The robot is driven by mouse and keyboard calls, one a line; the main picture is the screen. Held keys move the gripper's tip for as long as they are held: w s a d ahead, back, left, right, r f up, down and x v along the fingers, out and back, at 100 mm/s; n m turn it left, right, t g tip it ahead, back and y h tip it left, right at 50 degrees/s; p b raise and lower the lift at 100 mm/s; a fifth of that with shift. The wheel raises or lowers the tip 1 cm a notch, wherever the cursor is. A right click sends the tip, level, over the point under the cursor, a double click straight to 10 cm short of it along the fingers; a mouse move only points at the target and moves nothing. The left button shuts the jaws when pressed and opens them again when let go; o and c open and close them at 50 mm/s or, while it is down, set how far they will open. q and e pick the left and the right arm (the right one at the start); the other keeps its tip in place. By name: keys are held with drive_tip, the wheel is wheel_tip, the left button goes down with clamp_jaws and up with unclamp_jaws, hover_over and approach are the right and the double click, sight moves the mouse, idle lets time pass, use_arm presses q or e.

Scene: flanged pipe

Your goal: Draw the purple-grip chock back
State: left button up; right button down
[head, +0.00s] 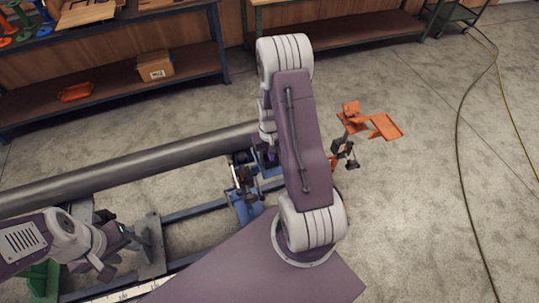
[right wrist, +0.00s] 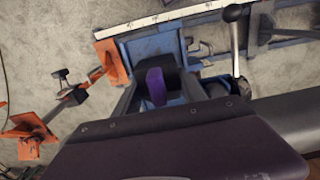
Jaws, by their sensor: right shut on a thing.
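The purple grip of the chock (right wrist: 156,88) shows in the right wrist view, standing against a dark block on a blue stand (right wrist: 135,47). My right gripper (right wrist: 156,103) is shut on the chock at this grip; its fingers are mostly hidden behind the dark plate of my wrist. In the head view my right arm covers most of this spot, beside the end of the grey pipe (head: 130,169). My left gripper (head: 118,233) is at the lower left, near a grey upright bracket below the pipe; its jaw opening is not clear.
An orange stand with a clamp (head: 352,125) is on the floor right of the pipe's end. A lever with a round knob (right wrist: 233,14) rises beside the blue stand. Shelves stand along the back. Open floor and a hose (head: 459,130) lie to the right.

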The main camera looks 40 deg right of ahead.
idle(0.3)
drive_tip(key=c, duration=0.6)
unclamp_jaws()
drive_tip(key=shift+r+p, duration=3.05)
drive_tip(key=shift+r, duration=0.55)
drive_tip(key=shift+f, duration=0.1)
